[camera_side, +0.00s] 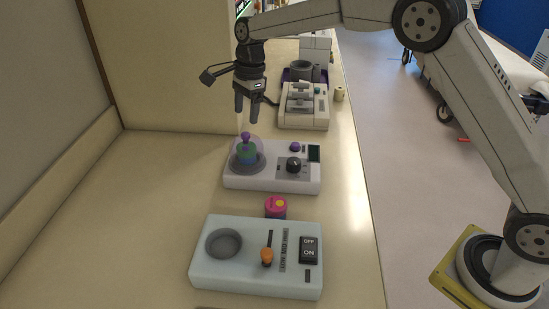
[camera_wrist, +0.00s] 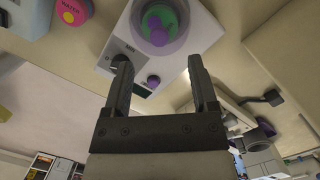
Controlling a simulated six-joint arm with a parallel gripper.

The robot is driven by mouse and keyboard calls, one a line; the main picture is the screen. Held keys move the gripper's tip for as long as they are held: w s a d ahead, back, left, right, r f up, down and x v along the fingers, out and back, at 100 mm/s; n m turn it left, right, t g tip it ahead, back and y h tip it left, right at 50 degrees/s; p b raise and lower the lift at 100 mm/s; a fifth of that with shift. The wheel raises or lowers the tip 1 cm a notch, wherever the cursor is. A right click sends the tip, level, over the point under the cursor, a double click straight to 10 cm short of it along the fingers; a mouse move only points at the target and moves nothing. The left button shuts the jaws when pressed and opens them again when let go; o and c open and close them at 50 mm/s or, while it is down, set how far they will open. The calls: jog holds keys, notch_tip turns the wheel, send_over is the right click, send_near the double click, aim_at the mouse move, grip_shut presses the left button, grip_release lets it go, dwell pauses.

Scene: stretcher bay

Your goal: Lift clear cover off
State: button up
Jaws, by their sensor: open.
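The clear cover (camera_side: 257,146) is a see-through dome with a purple knob (camera_side: 246,137) on top. It sits on the left part of a white device (camera_side: 270,181), over something green and blue. In the wrist view the cover (camera_wrist: 184,38) and its purple knob (camera_wrist: 158,24) show at the top, beyond the fingers. My gripper (camera_side: 246,120) is open and empty, pointing down just above the knob, with a small gap in the side view. It also shows in the wrist view (camera_wrist: 161,72), its two fingers apart.
The white device has a black dial (camera_side: 293,165), a purple button (camera_side: 295,147) and a dark screen. In front stand a pink-topped container (camera_side: 276,206) and a pale device (camera_side: 220,273) with an orange lever. Another machine (camera_side: 303,108) stands behind. A wall bounds the left; the left counter is clear.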

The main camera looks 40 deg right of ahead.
aim_at(245, 133)
jog(key=shift+f, duration=0.15)
jog(key=shift+s+a+f, duration=0.1)
jog(key=shift+a+f, duration=0.05)
jog(key=shift+f, duration=1.1)
jog(key=shift+a+f, duration=0.15)
jog(key=shift+f, duration=1.05)
grip_shut()
